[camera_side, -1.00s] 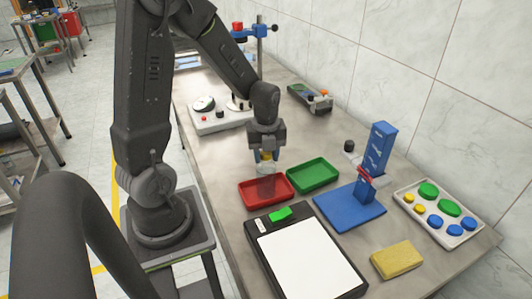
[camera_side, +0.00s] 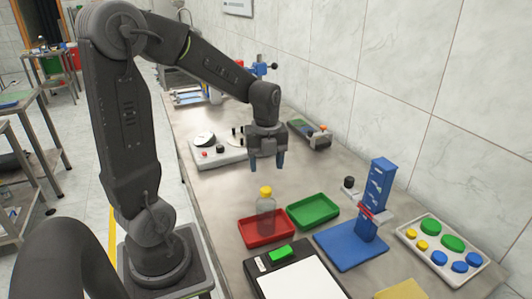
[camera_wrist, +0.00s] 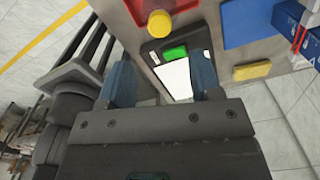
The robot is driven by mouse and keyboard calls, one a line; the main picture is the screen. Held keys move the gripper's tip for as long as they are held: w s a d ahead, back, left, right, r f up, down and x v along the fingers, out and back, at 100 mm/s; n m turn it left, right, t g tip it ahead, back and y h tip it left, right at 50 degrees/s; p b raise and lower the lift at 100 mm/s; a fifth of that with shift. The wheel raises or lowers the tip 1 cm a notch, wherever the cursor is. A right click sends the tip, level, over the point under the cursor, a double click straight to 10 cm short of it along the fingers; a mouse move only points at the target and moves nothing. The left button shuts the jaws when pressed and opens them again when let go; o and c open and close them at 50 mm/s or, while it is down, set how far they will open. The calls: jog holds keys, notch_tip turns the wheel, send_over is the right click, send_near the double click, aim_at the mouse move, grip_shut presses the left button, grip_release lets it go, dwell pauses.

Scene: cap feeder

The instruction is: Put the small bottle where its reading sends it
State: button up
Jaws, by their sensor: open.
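The small clear bottle (camera_side: 265,217) with a yellow cap stands upright in the red tray (camera_side: 246,242) in the side view. In the wrist view its yellow cap (camera_wrist: 160,24) shows near the top, by the red tray (camera_wrist: 135,10). My gripper (camera_side: 266,166) is open and empty, above the bottle and clear of its cap. In the wrist view the two blue fingers of my gripper (camera_wrist: 161,62) are apart with nothing between them. The green tray (camera_side: 316,210) is empty, right of the red one. A device with a green display (camera_side: 281,253) and white plate lies in front.
A blue stand (camera_side: 366,218) is right of the green tray. A white tray (camera_side: 482,277) with yellow, green and blue caps is farther right. A yellow block (camera_side: 402,290) lies at the front. A white device (camera_side: 215,154) and a dark one (camera_side: 311,137) stand behind.

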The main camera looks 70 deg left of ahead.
jog(key=s+d+r+n+t, duration=0.2)
jog(key=s+d+r+n, duration=0.2)
jog(key=d+n, duration=0.3)
jog(key=s+d+r+n+t, duration=0.3)
jog(key=d+n, duration=0.4)
jog(key=n, duration=0.6)
jog(key=shift+s+d+r+n+t, duration=0.3)
jog(key=shift+s+r+n, duration=0.1)
jog(key=shift+s+r, duration=0.5)
